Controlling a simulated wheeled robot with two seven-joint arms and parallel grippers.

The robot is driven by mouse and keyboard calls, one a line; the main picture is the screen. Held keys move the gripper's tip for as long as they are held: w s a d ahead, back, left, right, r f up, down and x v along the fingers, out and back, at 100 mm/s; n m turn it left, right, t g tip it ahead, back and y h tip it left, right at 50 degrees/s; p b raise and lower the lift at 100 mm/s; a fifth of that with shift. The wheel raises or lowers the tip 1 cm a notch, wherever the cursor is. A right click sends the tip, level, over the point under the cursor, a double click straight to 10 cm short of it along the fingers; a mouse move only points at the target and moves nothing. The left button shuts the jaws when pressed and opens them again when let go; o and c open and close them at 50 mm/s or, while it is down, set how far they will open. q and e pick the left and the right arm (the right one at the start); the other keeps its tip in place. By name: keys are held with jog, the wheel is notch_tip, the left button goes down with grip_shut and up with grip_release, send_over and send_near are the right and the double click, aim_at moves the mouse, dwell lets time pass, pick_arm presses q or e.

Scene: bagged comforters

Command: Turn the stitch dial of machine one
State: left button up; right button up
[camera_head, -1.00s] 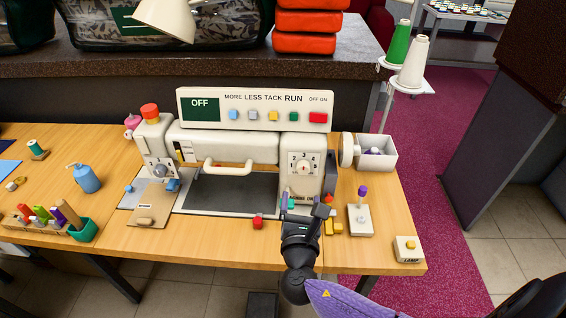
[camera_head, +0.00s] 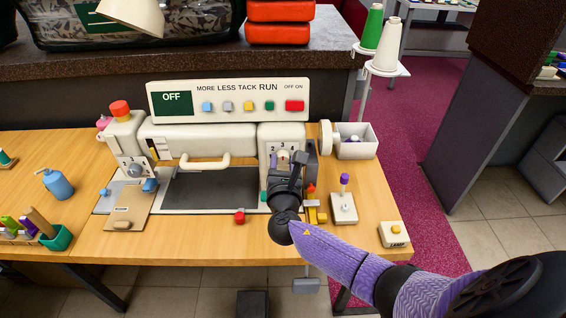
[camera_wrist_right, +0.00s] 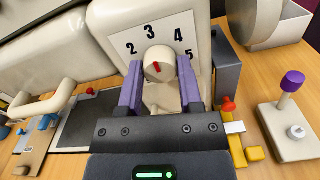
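The sewing machine (camera_head: 210,137) stands on the wooden table, with a panel (camera_head: 228,101) reading OFF above it. Its stitch dial (camera_wrist_right: 160,62) is a round cream knob on a numbered white plate (camera_wrist_right: 151,33). The knob's red mark points roughly toward 3. My right gripper (camera_wrist_right: 160,72) is open, its purple fingers on either side of the knob. I cannot tell whether they touch it. In the head view, my right gripper (camera_head: 291,162) covers part of the dial face (camera_head: 283,147). My left gripper is not in view.
A handwheel (camera_head: 326,138) and white bin (camera_head: 357,144) stand right of the dial. A purple-topped lever (camera_head: 344,207), yellow blocks (camera_head: 317,215) and a lamp switch (camera_head: 394,234) are at the right front.

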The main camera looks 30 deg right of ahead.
grip_shut()
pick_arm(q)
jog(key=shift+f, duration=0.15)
pick_arm(e)
jog(key=m+b, duration=0.1)
jog(key=m, duration=0.2)
jog(key=shift+f, duration=0.15)
jog(key=m+b, duration=0.1)
jog(key=m, duration=0.2)
jog(key=shift+b, duration=0.35)
jog(key=m+b, duration=0.1)
jog(key=m, duration=0.1)
jog(key=shift+m, duration=0.4)
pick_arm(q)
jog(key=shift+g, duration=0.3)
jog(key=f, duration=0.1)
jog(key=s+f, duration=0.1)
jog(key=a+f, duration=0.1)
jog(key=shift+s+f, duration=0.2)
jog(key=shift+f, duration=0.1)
pick_arm(e)
jog(key=shift+m, duration=0.4)
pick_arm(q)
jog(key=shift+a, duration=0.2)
